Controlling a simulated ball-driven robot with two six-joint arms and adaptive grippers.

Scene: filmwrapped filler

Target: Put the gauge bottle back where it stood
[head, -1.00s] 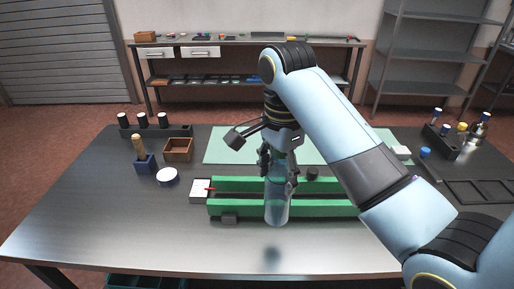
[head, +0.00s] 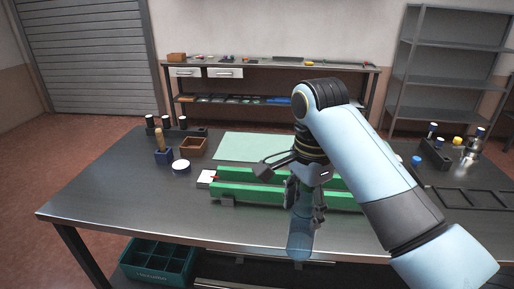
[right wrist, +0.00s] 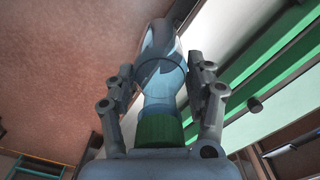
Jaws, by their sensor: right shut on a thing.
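The gauge bottle, a see-through blue bottle (head: 300,238), is held in my right gripper (head: 304,212). In the head view it hangs in front of the green rails, and its lower end overlaps the table's front edge. In the right wrist view the bottle (right wrist: 160,72) sits between both fingers (right wrist: 162,90), its green cap (right wrist: 160,130) towards the palm. Reddish floor shows beside it there. My left gripper is not in view.
A white-topped tub (head: 181,166), a brown box (head: 194,147) and a blue holder (head: 163,156) stand left. A bottle rack (head: 435,152) stands right. A teal crate (head: 140,262) is below.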

